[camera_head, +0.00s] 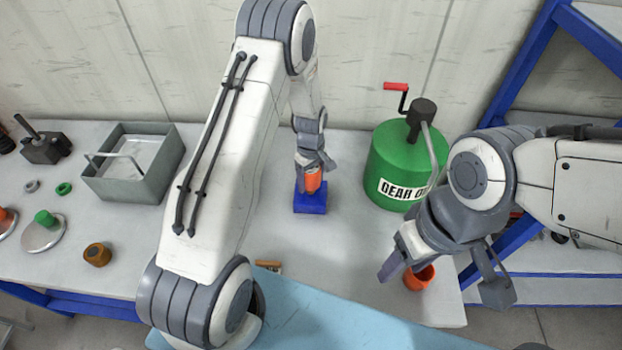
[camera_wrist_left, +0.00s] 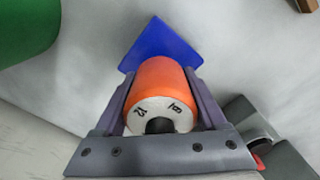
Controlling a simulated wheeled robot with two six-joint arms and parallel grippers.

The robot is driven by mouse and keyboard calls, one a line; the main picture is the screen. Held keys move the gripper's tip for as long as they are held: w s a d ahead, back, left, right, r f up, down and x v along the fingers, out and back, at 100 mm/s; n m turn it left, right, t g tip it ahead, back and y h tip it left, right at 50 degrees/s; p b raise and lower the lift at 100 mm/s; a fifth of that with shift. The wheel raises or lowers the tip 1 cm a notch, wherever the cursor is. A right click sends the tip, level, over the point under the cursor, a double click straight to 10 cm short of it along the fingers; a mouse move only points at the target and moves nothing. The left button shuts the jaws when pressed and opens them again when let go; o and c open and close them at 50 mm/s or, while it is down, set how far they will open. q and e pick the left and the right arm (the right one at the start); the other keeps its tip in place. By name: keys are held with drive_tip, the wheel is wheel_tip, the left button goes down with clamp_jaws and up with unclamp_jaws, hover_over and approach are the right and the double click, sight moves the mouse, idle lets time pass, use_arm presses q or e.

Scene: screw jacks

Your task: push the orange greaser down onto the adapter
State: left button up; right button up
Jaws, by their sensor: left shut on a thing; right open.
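The orange greaser (camera_head: 313,181) stands over a blue block (camera_head: 310,203) on the table, and I take that block to be the adapter. In the left wrist view, the greaser (camera_wrist_left: 160,90) shows a white end face with dark marks and a black centre, and the blue block (camera_wrist_left: 158,46) lies beyond it. My left gripper (camera_head: 312,172) is shut on the greaser, with a finger on each side in the left wrist view (camera_wrist_left: 162,102). Whether greaser and block touch is hidden. My right gripper (camera_head: 440,283) is open at the right, beside an orange cup-like part (camera_head: 419,278).
A green gear-oil can (camera_head: 393,165) with a red crank stands right of the blue block. At left are a grey tray (camera_head: 130,180), a brown part (camera_head: 97,254) and a green-knobbed disc (camera_head: 43,232). A light blue mat (camera_head: 330,318) lies in front. Blue shelving stands at right.

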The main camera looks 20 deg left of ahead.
use_arm(q)
drive_tip(key=shift+f, duration=0.35)
drive_tip(key=o, duration=1.6)
drive_tip(key=shift+r, duration=0.1)
